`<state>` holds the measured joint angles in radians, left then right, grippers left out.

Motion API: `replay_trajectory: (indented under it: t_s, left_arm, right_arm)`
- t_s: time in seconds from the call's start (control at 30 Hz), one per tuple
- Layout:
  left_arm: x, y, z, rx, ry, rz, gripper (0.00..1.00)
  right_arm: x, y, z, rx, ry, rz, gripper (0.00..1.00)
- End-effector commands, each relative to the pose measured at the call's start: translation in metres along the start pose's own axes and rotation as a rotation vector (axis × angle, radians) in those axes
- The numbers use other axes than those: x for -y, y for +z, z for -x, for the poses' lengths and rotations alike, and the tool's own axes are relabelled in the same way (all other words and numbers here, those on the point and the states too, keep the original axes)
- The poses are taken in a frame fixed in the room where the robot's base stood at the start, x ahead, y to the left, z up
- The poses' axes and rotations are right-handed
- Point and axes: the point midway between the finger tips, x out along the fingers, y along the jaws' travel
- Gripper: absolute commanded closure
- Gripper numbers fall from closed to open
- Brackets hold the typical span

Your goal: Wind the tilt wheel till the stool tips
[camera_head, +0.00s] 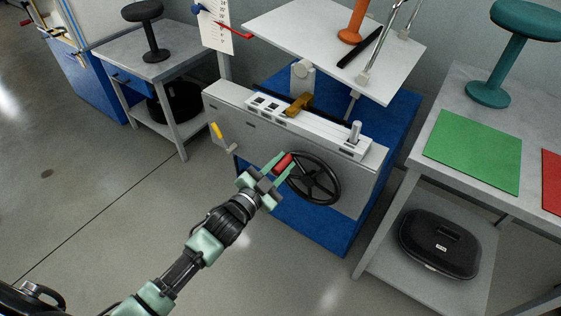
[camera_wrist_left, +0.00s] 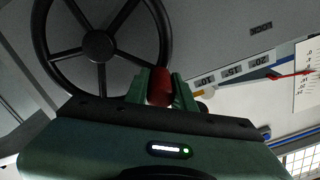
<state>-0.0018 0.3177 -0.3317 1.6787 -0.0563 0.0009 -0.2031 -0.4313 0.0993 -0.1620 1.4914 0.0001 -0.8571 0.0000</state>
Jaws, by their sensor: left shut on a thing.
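The black spoked tilt wheel (camera_head: 314,181) is on the front panel of the white-and-blue test machine. It fills the upper left of the left wrist view (camera_wrist_left: 98,46). A red handle (camera_head: 283,164) sits at the wheel's rim, on its left side in the head view. My left gripper (camera_head: 274,172) is shut around this handle; in the left wrist view the red handle (camera_wrist_left: 160,84) shows between the two green fingers. An orange stool (camera_head: 353,25) stands on the white plate (camera_head: 300,35) and is cut off by the frame's top. My right gripper is not in view.
A scale with a red pointer (camera_head: 235,35) stands behind the machine. A brass lever (camera_head: 299,105) and a yellow-handled lever (camera_head: 217,131) are on the machine. Benches flank it, the right one with a green mat (camera_head: 475,150) and teal stool (camera_head: 490,93). Floor is clear at left.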

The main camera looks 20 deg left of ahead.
Motion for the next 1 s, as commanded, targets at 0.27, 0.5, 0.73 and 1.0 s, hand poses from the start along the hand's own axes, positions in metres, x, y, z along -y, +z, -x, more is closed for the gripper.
replay_trajectory:
  t_s: [0.27,0.5,0.73,1.0]
  left_arm:
    - [-0.002,0.001,0.000,0.003,0.002,-0.004,1.00]
    - [-0.001,0.001,0.000,0.002,0.001,-0.003,0.54]
    - [-0.001,0.000,0.002,0.001,0.001,-0.003,0.54]
    - [-0.001,0.001,0.039,0.004,0.003,-0.002,0.54]
  right_arm:
    - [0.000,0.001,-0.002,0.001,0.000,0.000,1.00]
    - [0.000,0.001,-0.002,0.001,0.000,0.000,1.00]
    - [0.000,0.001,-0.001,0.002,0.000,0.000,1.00]
    - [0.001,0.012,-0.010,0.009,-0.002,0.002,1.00]
